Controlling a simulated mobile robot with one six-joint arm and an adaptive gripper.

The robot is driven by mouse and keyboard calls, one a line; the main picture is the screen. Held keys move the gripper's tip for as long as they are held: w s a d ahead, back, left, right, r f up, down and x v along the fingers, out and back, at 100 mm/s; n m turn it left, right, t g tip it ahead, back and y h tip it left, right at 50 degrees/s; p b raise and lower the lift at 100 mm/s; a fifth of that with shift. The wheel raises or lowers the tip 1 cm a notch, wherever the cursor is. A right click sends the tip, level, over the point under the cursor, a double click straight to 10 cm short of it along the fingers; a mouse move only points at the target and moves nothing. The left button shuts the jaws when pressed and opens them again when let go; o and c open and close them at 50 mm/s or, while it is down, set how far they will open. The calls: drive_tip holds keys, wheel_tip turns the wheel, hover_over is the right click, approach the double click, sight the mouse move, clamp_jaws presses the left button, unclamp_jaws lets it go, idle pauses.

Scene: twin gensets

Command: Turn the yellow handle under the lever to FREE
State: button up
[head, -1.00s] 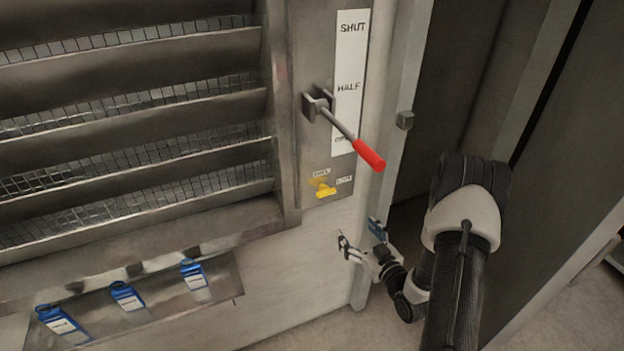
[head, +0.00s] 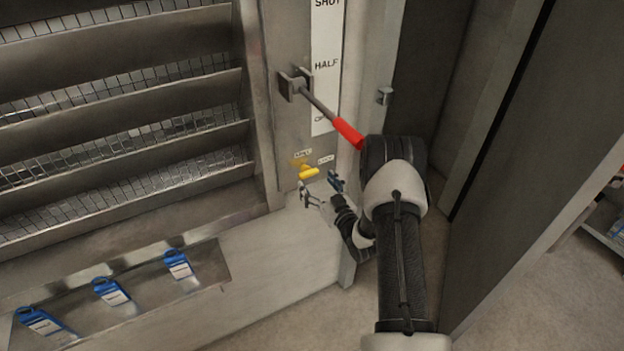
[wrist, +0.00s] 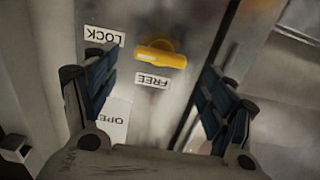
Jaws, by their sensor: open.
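The yellow handle (head: 308,172) sits on the metal column below the red-gripped lever (head: 347,132). In the wrist view the yellow handle (wrist: 160,57) lies nearly level, ahead of and between my fingertips. The FREE label (wrist: 152,80) and LOCK label (wrist: 104,36) appear upside down there, with LOCK at the handle's left. In the head view FREE (head: 303,153) is above the handle and LOCK (head: 325,160) to its right. My gripper (head: 319,187) is open and empty, just below and in front of the handle, with no contact visible.
The lever slants down right from its bracket (head: 294,85), close above my arm. A scale strip (head: 326,65) runs up the column. Louvres (head: 120,110) fill the left. A door frame edge (head: 384,97) stands right of the column.

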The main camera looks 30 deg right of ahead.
sight(310, 175)
drive_tip(key=shift+w+a, duration=0.1)
drive_tip(key=shift+w, duration=1.8)
drive_tip(key=shift+c, duration=0.4)
drive_tip(key=c, duration=1)
